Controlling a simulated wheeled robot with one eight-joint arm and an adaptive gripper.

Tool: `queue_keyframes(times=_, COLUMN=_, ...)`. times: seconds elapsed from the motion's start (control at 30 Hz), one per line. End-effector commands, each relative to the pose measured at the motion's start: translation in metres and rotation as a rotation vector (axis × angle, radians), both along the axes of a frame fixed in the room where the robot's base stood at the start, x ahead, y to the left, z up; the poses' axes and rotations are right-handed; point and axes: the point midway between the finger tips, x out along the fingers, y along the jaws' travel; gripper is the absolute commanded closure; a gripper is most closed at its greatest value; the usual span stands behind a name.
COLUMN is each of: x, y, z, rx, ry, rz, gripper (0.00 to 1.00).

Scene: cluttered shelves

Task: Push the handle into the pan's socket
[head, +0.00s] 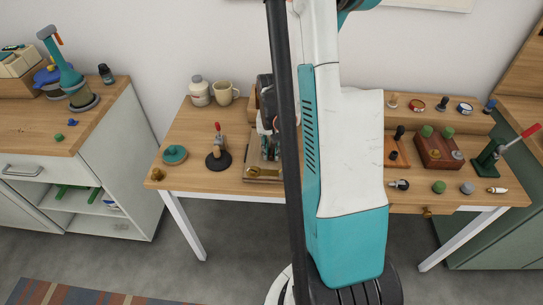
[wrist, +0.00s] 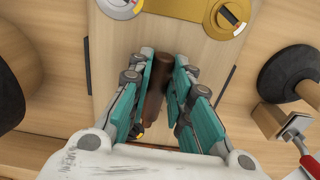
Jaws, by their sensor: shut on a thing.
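My gripper (wrist: 165,62) has its two teal fingers shut on a dark brown cylinder, which looks like the handle (wrist: 153,88). The handle stands between the fingers, over a pale wooden board (wrist: 122,50). A black round piece (wrist: 283,75) with a wooden block beside it lies right of my gripper in the wrist view. It may be the pan, but I cannot tell. In the head view a black disc (head: 218,163) with a red lever stands on the table. I cannot make out the socket.
A brass plate with a dial (wrist: 225,14) is on the board ahead of my gripper. A red lever (wrist: 306,158) is at lower right. A dark round object (wrist: 10,100) is at the left. A teal lidded dish (head: 174,154) and cream mug (head: 225,92) stand on the table.

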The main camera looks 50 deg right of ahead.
Motion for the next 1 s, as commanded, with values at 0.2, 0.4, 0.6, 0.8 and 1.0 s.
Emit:
queue_keyframes(times=0.2, x=0.000, y=0.000, z=0.003, rx=0.000, ry=0.000, rz=0.000, gripper=1.00)
queue_keyframes(times=0.4, x=0.000, y=0.000, z=0.006, rx=0.000, ry=0.000, rz=0.000, gripper=1.00)
queue_keyframes(times=0.6, x=0.000, y=0.000, z=0.007, rx=0.000, ry=0.000, rz=0.000, gripper=1.00)
queue_keyframes(times=0.8, x=0.000, y=0.000, z=0.007, rx=0.000, ry=0.000, rz=0.000, gripper=1.00)
queue_keyframes(times=1.0, x=0.000, y=0.000, z=0.011, rx=0.000, ry=0.000, rz=0.000, gripper=1.00)
